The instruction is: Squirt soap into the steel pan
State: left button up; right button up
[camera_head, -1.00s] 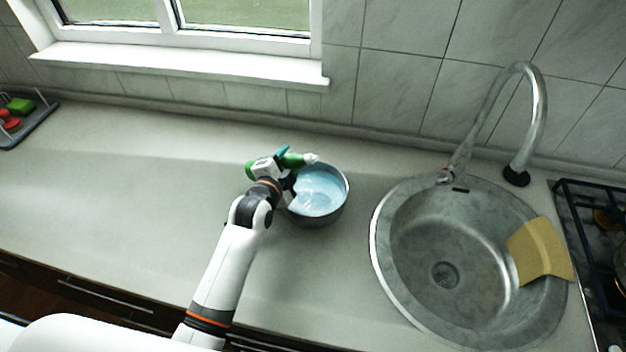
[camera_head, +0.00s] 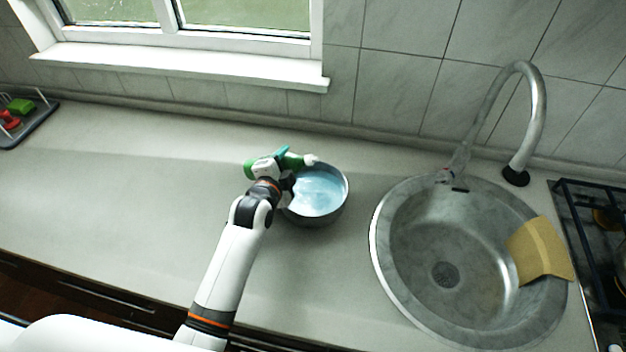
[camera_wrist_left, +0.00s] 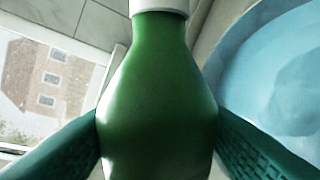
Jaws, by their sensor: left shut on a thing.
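The steel pan (camera_head: 335,207) stands on the counter left of the sink, with light blue liquid in it. The pan also fills the right side of the left wrist view (camera_wrist_left: 225,52). My left gripper (camera_head: 272,168) is shut on a green soap bottle (camera_head: 291,160) at the pan's upper left edge. The bottle lies tilted on its side, its white nozzle end at the pan's far rim. In the left wrist view the green bottle (camera_wrist_left: 158,90) sits between both teal fingers. The nozzle tip is cut off there. My right gripper is not in view.
A round sink (camera_head: 400,240) with a tall faucet (camera_head: 540,110) is to the right, and a yellow cloth (camera_head: 540,250) hangs over its edge. A stove (camera_head: 590,215) is at the far right. A grey tray (camera_head: 42,118) holds a green sponge (camera_head: 21,105). The left counter is clear.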

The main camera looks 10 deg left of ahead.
pick_arm(q)
jog(key=shift+w+r, duration=0.1)
jog(key=shift+s+r, duration=0.1)
jog(key=shift+s, duration=0.2)
jog(key=shift+w+a, duration=0.1)
jog(key=shift+w, duration=0.25)
jog(key=shift+s, duration=0.35)
jog(key=shift+w, duration=0.3)
jog(key=shift+s+m, duration=0.3)
jog(key=shift+w+a, duration=0.1)
jog(key=shift+w, duration=0.2)
jog(key=shift+s+y, duration=0.3)
